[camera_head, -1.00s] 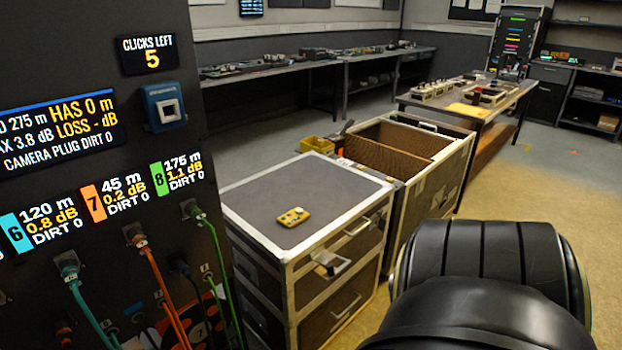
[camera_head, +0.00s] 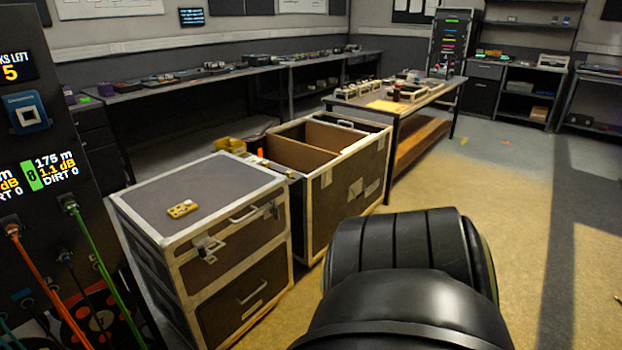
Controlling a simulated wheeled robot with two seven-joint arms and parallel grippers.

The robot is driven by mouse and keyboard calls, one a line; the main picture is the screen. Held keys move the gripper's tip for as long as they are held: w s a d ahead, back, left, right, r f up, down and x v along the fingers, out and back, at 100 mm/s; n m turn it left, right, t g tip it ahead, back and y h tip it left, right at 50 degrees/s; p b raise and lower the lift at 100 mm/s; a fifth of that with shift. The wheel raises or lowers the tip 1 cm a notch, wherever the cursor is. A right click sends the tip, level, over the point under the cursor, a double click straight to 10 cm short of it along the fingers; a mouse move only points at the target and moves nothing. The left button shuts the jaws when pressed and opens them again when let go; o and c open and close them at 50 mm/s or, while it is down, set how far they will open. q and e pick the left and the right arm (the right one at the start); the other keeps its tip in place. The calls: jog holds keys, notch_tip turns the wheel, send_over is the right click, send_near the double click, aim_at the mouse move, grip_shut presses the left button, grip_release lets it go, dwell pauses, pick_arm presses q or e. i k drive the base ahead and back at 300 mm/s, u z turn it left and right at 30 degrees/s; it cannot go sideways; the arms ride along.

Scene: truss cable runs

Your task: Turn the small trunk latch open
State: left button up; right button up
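A small grey trunk (camera_head: 190,187) with pale metal edging stands left of centre in the head view. Its front carries a metal latch (camera_head: 209,248) near the upper left and handles to the right and below. The latch is too small to tell how it is turned. A larger trunk (camera_head: 349,171) stands open behind it, with brown inner panels. Neither of my grippers is in view. A black rounded part of my own arm fills the lower middle right.
A yellow device (camera_head: 183,209) lies on the small trunk's lid. A dark panel (camera_head: 25,120) with cables is at the left edge. A table (camera_head: 400,105) with equipment stands beyond the trunks. The floor (camera_head: 530,240) to the right is clear.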

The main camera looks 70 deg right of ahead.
aim_at(276, 215)
jog(key=k, duration=0.1)
jog(key=z, duration=1.25)
